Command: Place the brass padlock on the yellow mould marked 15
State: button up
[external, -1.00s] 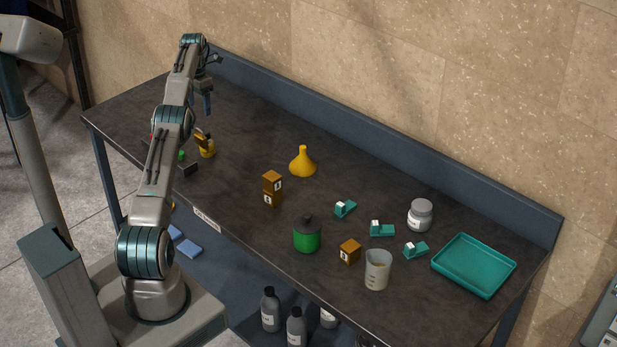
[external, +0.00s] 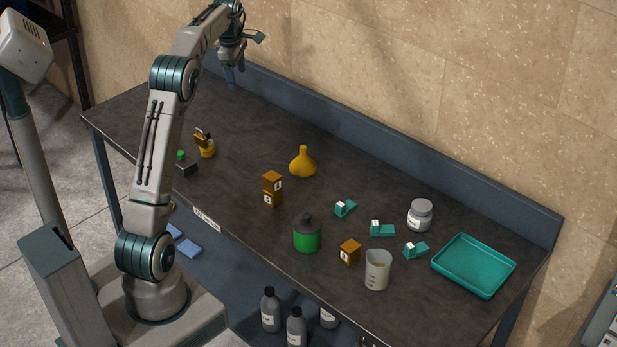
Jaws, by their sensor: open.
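A small brass-coloured piece (external: 200,134), which looks like the padlock, sits on top of a short yellow piece (external: 207,151) at the left part of the bench. The yellow piece looks like the mould, but its mark is too small to read. The two appear to touch, with the brass piece a little to the left.
A black block with a green top (external: 186,165) stands close by at the front edge. Stacked brown cubes (external: 272,189), a yellow flask (external: 303,163), a green jar (external: 307,236), a beaker (external: 377,271) and a teal tray (external: 474,265) stand further right. The back left bench is clear.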

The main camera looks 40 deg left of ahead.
jog(key=s+d+r+m+t, duration=0.1)
jog(key=s+d+r+m, duration=0.2)
jog(key=s+d+m, duration=0.45)
jog(key=s+d+r+m, duration=0.2)
jog(key=s+d+m, duration=0.25)
jog(key=d, duration=0.65)
jog(key=s+d+f+m+t, duration=0.1)
jog(key=s+d+f+m, duration=0.3)
jog(key=s, duration=0.5)
jog(key=s+d+f+m, duration=0.4)
jog(key=s+d+m, duration=0.4)
jog(key=s, duration=0.2)
jog(key=shift+s+f+t, duration=0.3)
jog(key=shift+f+t, duration=0.1)
jog(key=shift+g, duration=0.3)
jog(key=f+b, duration=0.4)
jog(key=f, duration=0.1)
jog(key=shift+w+f+b, duration=0.2)
jog(key=shift+f+b, duration=0.1)
jog(key=shift+f, duration=0.05)
jog(key=shift+o, duration=0.4)
